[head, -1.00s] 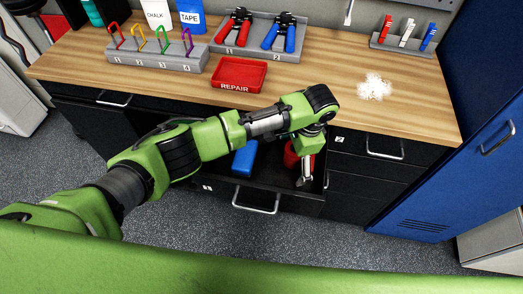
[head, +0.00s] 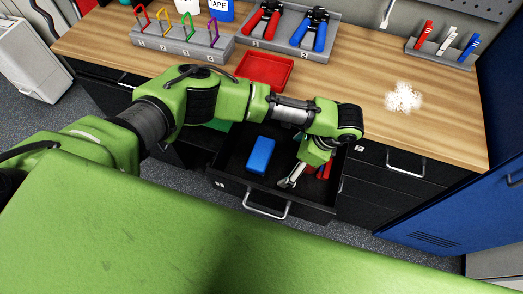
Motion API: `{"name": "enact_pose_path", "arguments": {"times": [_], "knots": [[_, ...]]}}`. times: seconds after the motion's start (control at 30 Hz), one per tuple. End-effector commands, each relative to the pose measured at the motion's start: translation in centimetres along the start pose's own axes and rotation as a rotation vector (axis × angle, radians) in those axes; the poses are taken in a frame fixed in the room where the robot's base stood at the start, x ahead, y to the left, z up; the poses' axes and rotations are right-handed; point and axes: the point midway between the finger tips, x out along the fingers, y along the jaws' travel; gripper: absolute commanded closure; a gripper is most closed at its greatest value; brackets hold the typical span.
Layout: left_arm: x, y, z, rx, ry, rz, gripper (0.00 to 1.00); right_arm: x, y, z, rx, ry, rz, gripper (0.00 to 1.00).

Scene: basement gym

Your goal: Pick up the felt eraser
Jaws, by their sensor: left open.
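A blue block (head: 261,155), which looks like the felt eraser, lies in the open drawer (head: 232,183) under the workbench. My left gripper (head: 289,183) points down over the drawer, just to the right of the block and nearer the drawer's front. It is open and empty, and a small gap shows between it and the block. Red items (head: 325,170) in the drawer are partly hidden behind the gripper. A green item (head: 219,125) shows at the drawer's back left, mostly hidden by my left arm. My right gripper is out of view.
The bench top (head: 340,95) holds a red tray (head: 266,68), a grey rack with coloured hooks (head: 180,45), a plier stand (head: 285,42), a marker holder (head: 440,52) and a white powdery patch (head: 403,97). A blue locker (head: 480,215) stands at the right.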

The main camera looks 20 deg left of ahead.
Motion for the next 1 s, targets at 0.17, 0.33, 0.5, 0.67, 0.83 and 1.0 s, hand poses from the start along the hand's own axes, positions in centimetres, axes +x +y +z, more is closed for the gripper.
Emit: {"name": "enact_pose_path", "arguments": {"times": [0.17, 0.33, 0.5, 0.67, 0.83, 1.0], "knots": [[0.9, 0.0, 2.9, -0.001, 0.001, 0.000, 0.00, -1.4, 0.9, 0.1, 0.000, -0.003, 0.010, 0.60], [1.4, 0.0, 3.8, 0.000, 0.001, 0.000, 0.00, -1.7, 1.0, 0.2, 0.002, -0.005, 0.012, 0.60], [2.1, 0.0, 6.1, -0.002, -0.001, 0.001, 0.00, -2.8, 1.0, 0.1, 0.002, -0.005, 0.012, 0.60], [3.1, 0.0, 8.3, -0.002, 0.000, 0.000, 0.00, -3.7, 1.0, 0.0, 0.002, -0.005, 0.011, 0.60], [4.4, 0.0, 8.0, 0.000, 0.002, 0.000, 0.00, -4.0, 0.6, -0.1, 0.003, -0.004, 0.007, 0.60], [4.5, 0.0, 8.0, 0.000, 0.002, 0.000, 0.00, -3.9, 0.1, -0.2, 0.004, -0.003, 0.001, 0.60]]}}
